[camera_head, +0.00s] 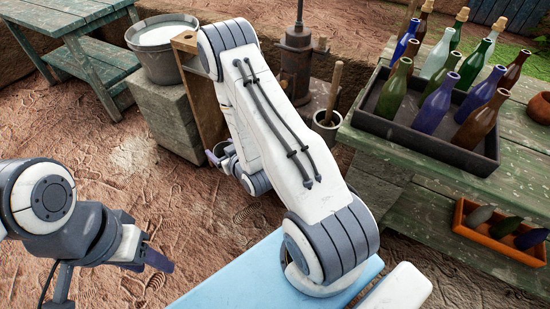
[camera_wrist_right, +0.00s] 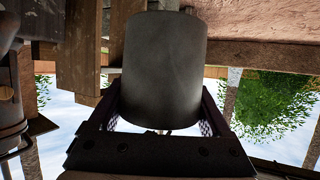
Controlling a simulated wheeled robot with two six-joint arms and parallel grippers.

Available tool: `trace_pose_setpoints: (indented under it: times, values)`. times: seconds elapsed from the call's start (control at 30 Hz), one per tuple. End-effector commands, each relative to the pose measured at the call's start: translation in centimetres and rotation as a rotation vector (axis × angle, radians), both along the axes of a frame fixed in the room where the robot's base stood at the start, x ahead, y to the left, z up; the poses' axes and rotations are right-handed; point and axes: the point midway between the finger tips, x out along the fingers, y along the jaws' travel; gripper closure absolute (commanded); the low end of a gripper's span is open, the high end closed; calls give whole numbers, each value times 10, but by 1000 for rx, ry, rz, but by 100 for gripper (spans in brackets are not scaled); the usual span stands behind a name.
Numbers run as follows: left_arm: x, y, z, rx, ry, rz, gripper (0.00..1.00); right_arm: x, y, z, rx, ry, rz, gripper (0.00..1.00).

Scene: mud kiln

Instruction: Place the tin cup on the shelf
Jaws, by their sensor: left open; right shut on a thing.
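The tin cup (camera_wrist_right: 165,70), a plain dark grey cylinder, fills the middle of the right wrist view. My right gripper (camera_wrist_right: 165,122) is shut on it, with a finger on each side. In the head view my right gripper (camera_head: 218,156) shows only in part beside a narrow wooden shelf-like unit (camera_head: 206,115); my arm hides much of that unit, and I cannot make out the cup clearly there. Wooden boards (camera_wrist_right: 82,50) are close behind the cup in the wrist view. My left gripper (camera_head: 155,260) is open and empty above the dirt floor.
A grey block (camera_head: 170,112) with a metal bucket (camera_head: 160,55) stands left of the wooden unit. A pot (camera_head: 326,125) with a wooden handle stands to its right. A green table (camera_head: 420,160) bears a dark bottle tray (camera_head: 440,148); an orange crate (camera_head: 500,248) is below.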

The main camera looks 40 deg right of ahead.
Motion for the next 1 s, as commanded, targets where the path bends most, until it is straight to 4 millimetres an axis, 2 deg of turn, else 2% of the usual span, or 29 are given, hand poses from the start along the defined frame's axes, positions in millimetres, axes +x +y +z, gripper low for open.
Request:
trace_pose_setpoints:
  times: [0.03, 0.4, 0.6, 0.8, 0.93, 1.0]
  values:
    - [0, 0, -34, 0, 0, 0, 50, 5, -6, -24, -1, -7, -4, 72]
    - [0, 0, -150, 0, 0, 0, 50, 23, -45, -88, -3, -6, 2, 72]
    - [0, 0, -204, 0, 0, 0, 50, 26, -65, -115, -3, -6, 8, 72]
    - [0, 0, -232, 0, 0, 0, 50, 25, -78, -127, -3, -4, 10, 72]
    - [0, 0, -237, 0, 0, 0, 50, 26, -84, -128, -2, -3, 11, 72]
    - [0, 0, -238, 0, 0, 0, 50, 29, -94, -128, -3, -5, 8, 72]
